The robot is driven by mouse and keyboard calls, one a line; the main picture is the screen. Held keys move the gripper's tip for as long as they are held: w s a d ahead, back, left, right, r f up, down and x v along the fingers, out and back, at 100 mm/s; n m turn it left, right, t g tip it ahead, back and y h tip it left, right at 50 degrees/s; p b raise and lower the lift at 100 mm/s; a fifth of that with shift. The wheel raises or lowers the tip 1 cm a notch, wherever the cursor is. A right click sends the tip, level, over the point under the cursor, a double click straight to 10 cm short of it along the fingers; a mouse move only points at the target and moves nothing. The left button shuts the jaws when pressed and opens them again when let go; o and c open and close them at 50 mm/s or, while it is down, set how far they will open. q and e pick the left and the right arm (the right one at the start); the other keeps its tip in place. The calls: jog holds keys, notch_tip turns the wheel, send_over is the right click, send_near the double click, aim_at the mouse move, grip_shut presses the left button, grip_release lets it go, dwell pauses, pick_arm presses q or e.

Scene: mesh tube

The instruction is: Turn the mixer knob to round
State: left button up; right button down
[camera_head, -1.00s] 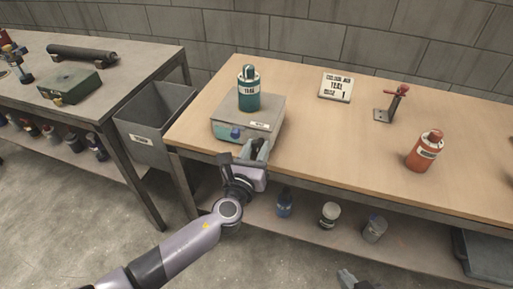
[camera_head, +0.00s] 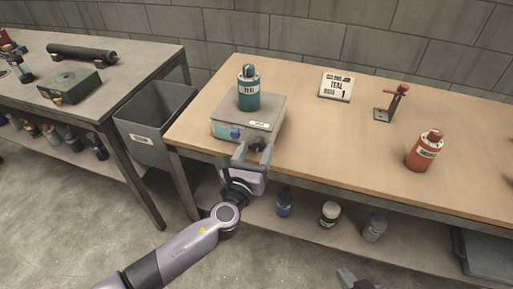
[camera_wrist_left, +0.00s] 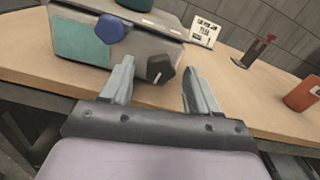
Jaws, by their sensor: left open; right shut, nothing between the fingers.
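The mixer (camera_head: 228,128) is a grey box with a teal front panel near the table's left front edge. A teal bottle (camera_head: 248,97) stands upright on top of it. Its front bears a blue knob (camera_wrist_left: 113,28) on the left and a dark, faceted knob (camera_wrist_left: 160,68) with a white mark on the right. My left gripper (camera_head: 253,154) is open in front of the dark knob. In the left wrist view the dark knob appears between the two fingertips, and contact is not visible. My right gripper (camera_head: 354,279) is shut at the bottom edge, mostly cut off.
A sign (camera_head: 337,87), a red-handled stand (camera_head: 391,104) and an orange bottle (camera_head: 425,151) stand further right on the wooden table (camera_head: 330,140). Several containers sit on the shelf below. A grey bin (camera_head: 150,125) stands left, beside another table with a green box (camera_head: 69,86).

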pick_arm(q)
jog(key=shift+v, duration=3)
jog(key=s+a+f+n+g+y, duration=0.1)
jog(key=s+a+f+n, duration=0.3)
jog(key=n, duration=0.7)
jog(key=s+a+f+n+g+y+p, duration=0.1)
jog(key=s+a+f+n+g, duration=0.2)
jog(key=s+a+n, duration=0.5)
jog(key=s+a+f+n+g+y, duration=0.1)
jog(key=s+a+f+n, duration=0.4)
jog(key=n, duration=1.1)
jog(key=s+f+g, duration=0.1)
jog(key=s, duration=0.1)
jog(key=shift+s+a+g+p, duration=0.3)
jog(key=shift+s+a+p, duration=0.05)
jog(key=shift+a, duration=0.05)
